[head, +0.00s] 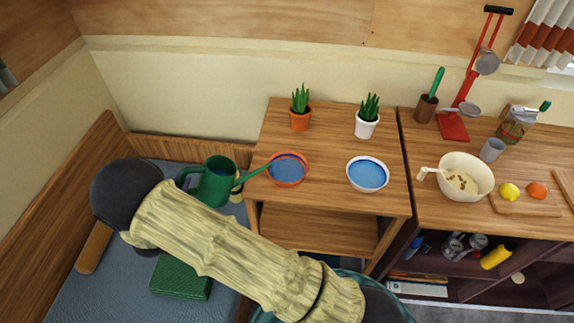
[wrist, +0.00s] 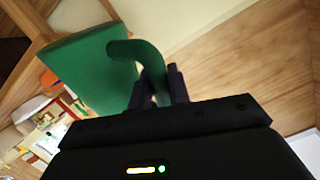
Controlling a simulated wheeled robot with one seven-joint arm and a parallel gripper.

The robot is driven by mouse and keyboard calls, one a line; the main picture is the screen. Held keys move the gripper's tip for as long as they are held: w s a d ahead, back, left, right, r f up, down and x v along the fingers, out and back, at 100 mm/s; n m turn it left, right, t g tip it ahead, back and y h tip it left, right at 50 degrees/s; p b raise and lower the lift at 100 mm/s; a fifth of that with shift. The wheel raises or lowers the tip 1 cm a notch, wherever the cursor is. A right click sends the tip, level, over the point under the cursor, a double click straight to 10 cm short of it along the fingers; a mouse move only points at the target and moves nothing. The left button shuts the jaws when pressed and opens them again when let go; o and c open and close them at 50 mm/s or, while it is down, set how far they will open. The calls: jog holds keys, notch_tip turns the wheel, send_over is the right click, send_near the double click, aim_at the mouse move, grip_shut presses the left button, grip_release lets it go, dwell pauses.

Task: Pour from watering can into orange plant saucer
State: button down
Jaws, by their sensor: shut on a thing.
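The green watering can (head: 216,186) is held at the left edge of the small wooden table, beyond my arm. Its spout points right, with the tip at the left rim of the orange plant saucer (head: 288,184) in the picture. I cannot tell the exact gap or tilt. The saucer sits on the table with a blue surface inside. In the wrist view my gripper (wrist: 162,88) is shut on the can's curved handle, with the can body (wrist: 90,72) to the left. In the head view my arm hides most of the gripper.
A white saucer (head: 367,190) with blue inside stands right of the orange one. Plants in an orange pot (head: 300,121) and a white pot (head: 367,126) stand behind. A cream bowl (head: 463,190) sits on the right counter. A blue-grey bed (head: 110,290) lies left.

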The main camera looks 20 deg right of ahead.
jog(key=shift+w+d+r+m+p, duration=0.15)
jog(key=shift+d+r+m+p, duration=0.15)
jog(key=shift+d+r+p, duration=0.25)
dwell(1.4)
jog(key=shift+f, duration=0.15)
jog(key=s+a+f+n+t+h+b, duration=0.1)
jog(key=a+f+n+t+b, duration=0.1)
jog(key=a+f+n+b, duration=0.2)
notch_tip(320, 180, down, 3)
jog(key=a+b, duration=0.1)
jog(key=b, duration=0.3)
jog(key=shift+a+h, duration=0.15)
jog(key=shift+h, duration=0.15)
jog(key=shift+f, duration=0.15)
